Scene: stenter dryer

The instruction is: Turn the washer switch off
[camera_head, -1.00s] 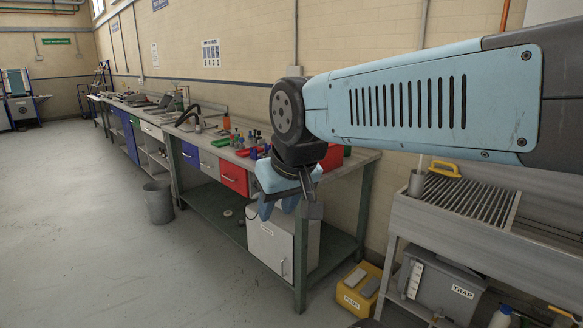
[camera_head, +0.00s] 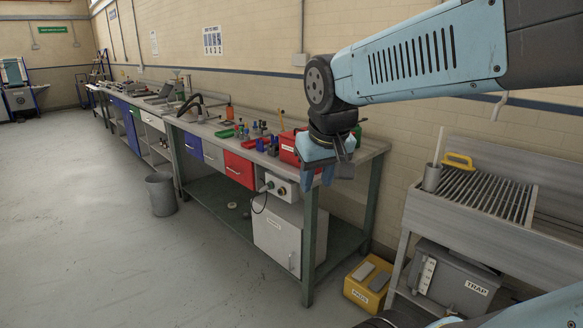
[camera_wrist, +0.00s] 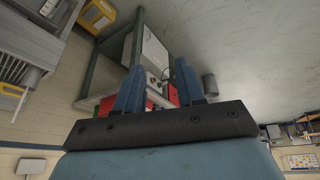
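A small pale control box (camera_head: 282,188) with round dark-rimmed fittings and a black cable is mounted under the bench edge, right of the red drawer. It also shows in the wrist view (camera_wrist: 155,82), partly between my fingers. No readable label shows on it, so I cannot tell for certain that it is the washer switch, nor its setting. My gripper (camera_head: 318,177) points downward near the bench corner, just right of and above the box in the head view. In the wrist view its two blue fingers (camera_wrist: 160,66) are spread apart with nothing held.
The workbench (camera_head: 360,150) carries a red box (camera_head: 290,147), bottles and tools. A white cabinet (camera_head: 277,232) stands beneath it. A yellow PADS box (camera_head: 367,285) and a grey sink unit (camera_head: 470,225) are at right. Open floor lies left, with a grey bin (camera_head: 160,194).

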